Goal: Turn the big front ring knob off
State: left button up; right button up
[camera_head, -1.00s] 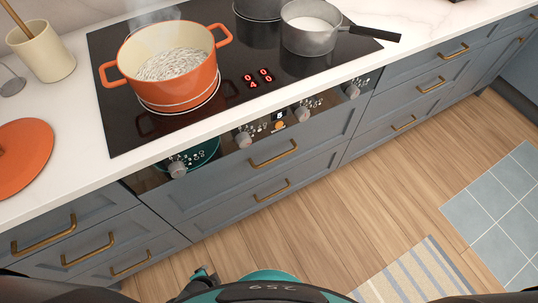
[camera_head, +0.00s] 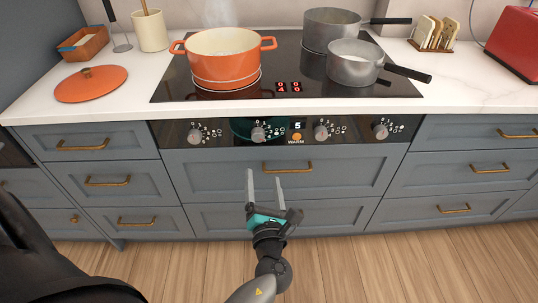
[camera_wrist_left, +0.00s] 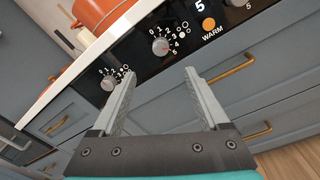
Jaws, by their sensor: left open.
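Four-ring hob controls sit on a black front panel. The second knob from the left (camera_head: 259,134), left of the "5" and "WARM" display, also shows in the left wrist view (camera_wrist_left: 160,45), where its mark appears turned towards the higher numbers. The leftmost knob (camera_head: 194,136) is lower left of it in the wrist view (camera_wrist_left: 108,83). Which knob serves the big front ring is too small to read. The red hob display (camera_head: 289,87) reads 0 0 above 4 0. My left gripper (camera_head: 264,183) is open and empty, below the panel and apart from the knobs. My right gripper is out of view.
An orange pot (camera_head: 222,71) stands steaming at the hob's left; grey pans (camera_head: 352,68) stand at the right. Two further knobs (camera_head: 321,132) (camera_head: 381,130) are right of the display. Drawer handles (camera_head: 287,170) jut out below the panel.

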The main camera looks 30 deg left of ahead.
pick_arm(q)
jog(key=x, duration=0.2)
jog(key=b, duration=0.2)
send_near(259, 138)
jog(key=x, duration=0.7)
jog(key=shift+w+a+b, duration=0.25)
jog(key=shift+b, duration=0.15)
jog(key=shift+w+a, duration=0.45)
jog(key=shift+w, duration=0.15)
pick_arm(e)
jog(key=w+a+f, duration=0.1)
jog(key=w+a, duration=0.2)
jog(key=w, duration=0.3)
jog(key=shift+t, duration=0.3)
pick_arm(q)
jog(key=shift+c, duration=0.4)
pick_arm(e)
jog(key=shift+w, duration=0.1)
pick_arm(q)
grip_shut()
